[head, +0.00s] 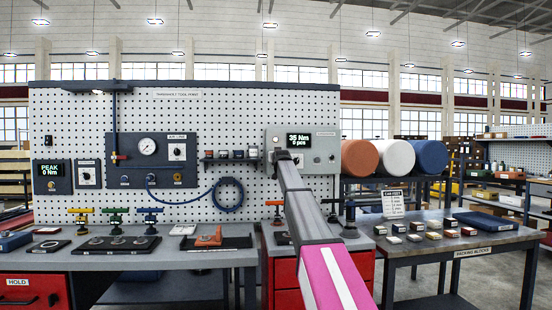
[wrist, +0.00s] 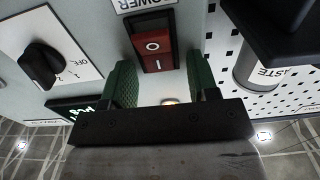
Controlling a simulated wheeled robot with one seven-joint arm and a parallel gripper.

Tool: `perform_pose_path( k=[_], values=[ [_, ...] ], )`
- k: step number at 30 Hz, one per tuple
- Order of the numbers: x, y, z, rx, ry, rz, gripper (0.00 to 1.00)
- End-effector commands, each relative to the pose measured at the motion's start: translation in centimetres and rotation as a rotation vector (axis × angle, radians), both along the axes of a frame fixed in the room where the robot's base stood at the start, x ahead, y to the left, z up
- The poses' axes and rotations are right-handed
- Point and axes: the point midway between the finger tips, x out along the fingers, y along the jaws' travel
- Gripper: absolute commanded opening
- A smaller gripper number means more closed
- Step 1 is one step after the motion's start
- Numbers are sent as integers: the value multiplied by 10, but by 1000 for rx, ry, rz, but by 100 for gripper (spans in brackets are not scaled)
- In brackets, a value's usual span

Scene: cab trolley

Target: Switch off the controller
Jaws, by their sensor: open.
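The controller (head: 316,140) is a pale grey box on the right of the pegboard, with a lit display (head: 298,140) reading 35 Nm and 0 pcs. In the wrist view its red rocker switch (wrist: 153,45), marked O and I, sits under a POWER label (wrist: 146,5). I cannot tell which half is pressed in. My gripper (wrist: 161,85) is open and empty, its green fingers apart in front of the panel, with the rocker showing between and beyond them. In the head view my arm hides the switch.
A black rotary knob (wrist: 42,65) with an OFF mark is on the left in the wrist view. A dark block and a container labelled WASTE (wrist: 262,72) are on the right. The workbench (head: 200,258) below holds trays and tools; a packing table (head: 455,240) stands right.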

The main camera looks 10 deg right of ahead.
Motion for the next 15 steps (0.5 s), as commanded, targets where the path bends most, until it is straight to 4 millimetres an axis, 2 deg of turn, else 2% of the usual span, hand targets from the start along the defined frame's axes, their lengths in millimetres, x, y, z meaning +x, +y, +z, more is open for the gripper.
perform_pose_path(
  k=[2,3,7,15],
  values=[
    [0,0,0,0,0,0,54],
    [0,0,0,0,0,0,48],
    [0,0,0,0,0,0,5],
    [-1,0,-2,0,-33,0,5]
  ],
)
